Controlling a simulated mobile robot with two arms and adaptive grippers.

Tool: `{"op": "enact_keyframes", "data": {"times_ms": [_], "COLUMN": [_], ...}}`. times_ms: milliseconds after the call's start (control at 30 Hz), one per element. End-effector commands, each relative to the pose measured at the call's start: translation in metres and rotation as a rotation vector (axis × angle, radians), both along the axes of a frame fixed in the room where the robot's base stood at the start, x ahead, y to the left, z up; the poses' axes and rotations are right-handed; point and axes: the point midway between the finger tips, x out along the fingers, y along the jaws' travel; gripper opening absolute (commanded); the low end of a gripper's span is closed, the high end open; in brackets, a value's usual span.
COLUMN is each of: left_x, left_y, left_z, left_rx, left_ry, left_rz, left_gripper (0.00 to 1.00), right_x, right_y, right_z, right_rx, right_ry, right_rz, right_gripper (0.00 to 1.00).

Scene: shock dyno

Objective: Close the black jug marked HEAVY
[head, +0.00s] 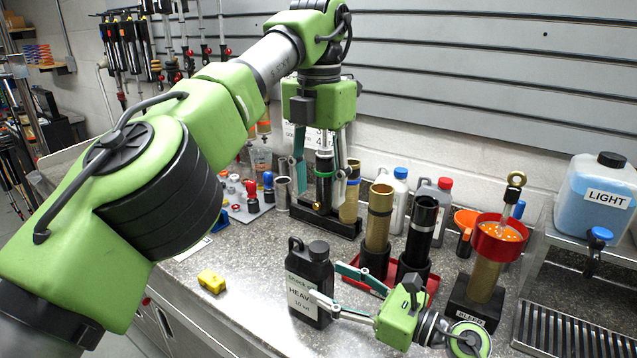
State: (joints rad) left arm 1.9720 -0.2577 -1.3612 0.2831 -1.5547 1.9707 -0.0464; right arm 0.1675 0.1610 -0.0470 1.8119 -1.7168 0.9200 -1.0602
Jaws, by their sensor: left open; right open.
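The black jug marked HEAVY (296,268) stands upright on the grey counter, its white label facing front. My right gripper (326,282) comes in low from the right and is open. One finger reaches in front of the jug's label and the other lies at its right side; I cannot tell whether they touch it. My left gripper (321,182) is higher and farther back, pointing down and open.
Behind the jug stand gold (379,215) and black (421,228) tubes near a red tray (434,283). A gold cylinder with a red cup (487,270) and a blue LIGHT container (598,195) are at right. A yellow block (211,281) lies left, with clear counter around it.

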Motion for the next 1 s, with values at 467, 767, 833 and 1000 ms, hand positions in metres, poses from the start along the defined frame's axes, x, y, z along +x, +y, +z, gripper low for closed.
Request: {"op": "enact_keyframes", "data": {"times_ms": [467, 767, 833, 1000], "left_x": [0.000, 0.000, 0.000, 0.000], "left_y": [0.000, 0.000, 0.000, 0.000], "left_z": [0.000, 0.000, 0.004, 0.032], "left_rx": [0.000, 0.000, 0.000, 0.000], "left_ry": [0.000, 0.000, 0.000, 0.000], "left_rz": [0.000, 0.000, 0.000, 0.000], "left_gripper": [0.45, 0.45, 0.45, 0.45], "right_x": [-0.039, -0.040, -0.040, -0.040], "right_y": [-0.054, -0.055, -0.055, -0.055], "right_z": [0.000, 0.001, 0.004, 0.032], "right_rx": [0.001, 0.001, 0.001, 0.000], "right_ry": [-0.001, -0.001, -0.001, -0.001], "right_rz": [0.001, 0.001, 0.001, 0.001], "right_gripper": [0.57, 0.57, 0.57, 0.57]}}
